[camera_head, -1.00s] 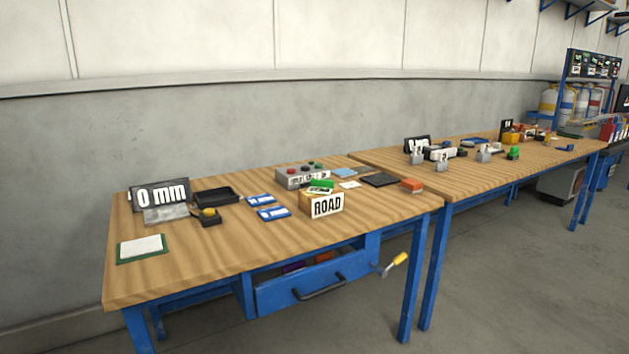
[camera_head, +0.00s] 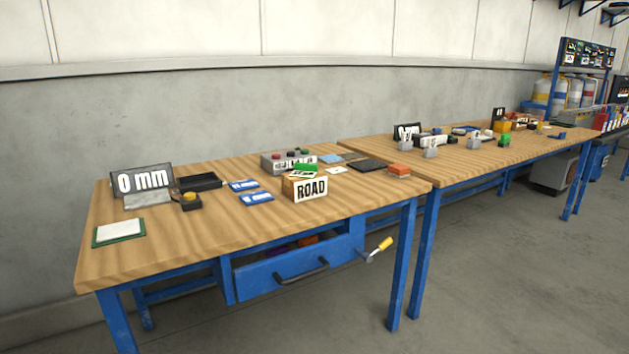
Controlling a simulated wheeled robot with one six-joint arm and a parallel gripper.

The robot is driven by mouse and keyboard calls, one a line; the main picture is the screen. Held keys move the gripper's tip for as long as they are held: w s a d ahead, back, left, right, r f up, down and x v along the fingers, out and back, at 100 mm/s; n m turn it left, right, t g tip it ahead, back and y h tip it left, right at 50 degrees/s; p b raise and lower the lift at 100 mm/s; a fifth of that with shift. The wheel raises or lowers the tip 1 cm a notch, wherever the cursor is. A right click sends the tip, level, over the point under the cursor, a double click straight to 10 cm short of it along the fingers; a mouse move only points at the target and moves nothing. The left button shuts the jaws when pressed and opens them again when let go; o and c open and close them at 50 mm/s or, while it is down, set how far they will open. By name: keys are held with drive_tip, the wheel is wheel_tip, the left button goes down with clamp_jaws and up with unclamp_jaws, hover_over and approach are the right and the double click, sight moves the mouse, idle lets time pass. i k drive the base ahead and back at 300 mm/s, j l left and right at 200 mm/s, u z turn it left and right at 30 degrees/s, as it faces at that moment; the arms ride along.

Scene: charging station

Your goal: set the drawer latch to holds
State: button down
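The drawer latch (camera_head: 377,248) is a small lever with a yellow grip on the blue frame, just right of the drawer. Its yellow end points up and to the right. The blue drawer (camera_head: 283,273) hangs under the near workbench (camera_head: 150,254), with a dark bar handle (camera_head: 303,275) on its front. The drawer stands a little open, and orange and purple things show inside over its front edge. My gripper is not in view.
On the near bench stand a "0 mm" display (camera_head: 143,180), a "ROAD" box (camera_head: 310,188), a button box (camera_head: 288,163), blue cards (camera_head: 257,197) and a black tray (camera_head: 199,182). A second bench (camera_head: 490,157) stands behind to the right. The floor (camera_head: 480,290) at right is clear.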

sight(368, 257)
drive_tip(key=i+l+u, duration=0.15)
drive_tip(key=i, duration=0.35)
drive_tip(key=i+l+u, duration=0.2)
drive_tip(key=i, duration=0.3)
drive_tip(key=l, duration=0.1)
